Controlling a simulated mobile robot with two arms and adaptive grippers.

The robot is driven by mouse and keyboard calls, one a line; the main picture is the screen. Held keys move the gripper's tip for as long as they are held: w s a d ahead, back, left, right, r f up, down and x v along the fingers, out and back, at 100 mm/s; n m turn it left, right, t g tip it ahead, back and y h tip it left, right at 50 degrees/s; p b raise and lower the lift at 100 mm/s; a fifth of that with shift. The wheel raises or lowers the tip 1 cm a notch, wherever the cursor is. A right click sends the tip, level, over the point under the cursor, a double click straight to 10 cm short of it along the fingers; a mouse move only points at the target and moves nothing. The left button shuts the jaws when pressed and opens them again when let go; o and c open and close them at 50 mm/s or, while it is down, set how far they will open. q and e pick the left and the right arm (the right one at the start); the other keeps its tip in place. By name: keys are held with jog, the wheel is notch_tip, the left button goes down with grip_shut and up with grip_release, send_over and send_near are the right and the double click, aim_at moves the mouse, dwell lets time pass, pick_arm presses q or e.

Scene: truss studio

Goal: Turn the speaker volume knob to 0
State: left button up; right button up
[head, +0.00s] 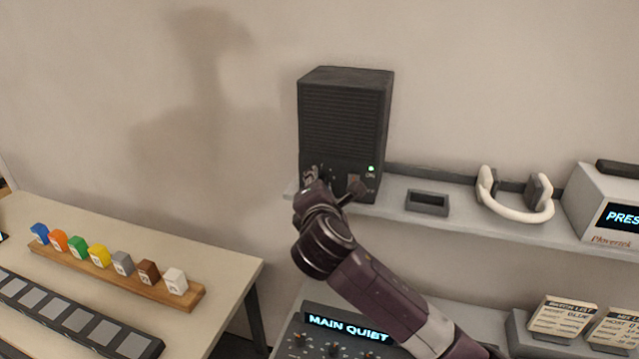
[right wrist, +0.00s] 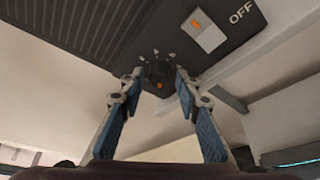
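The speaker (head: 345,115) is a dark box with a ribbed front, standing on the wall shelf. Its volume knob (right wrist: 161,73) is dark and round with an orange mark on the lower side of its face, and small pale ticks surround it. My right gripper (right wrist: 160,75) has its fingertips on either side of the knob; they look slightly apart from it, though contact is hard to judge. In the head view my right gripper (head: 312,178) is at the speaker's lower left front and hides the knob. My left gripper is not in view.
A pale rocker switch (right wrist: 206,34) marked OFF is near the knob. A green light (head: 371,168) glows on the speaker. The shelf (head: 455,222) holds a dark tray (head: 428,202) and white headphones (head: 515,203). Coloured blocks stand on the left table (head: 225,266).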

jog(key=shift+o, duration=0.3)
jog(key=v, duration=1.2)
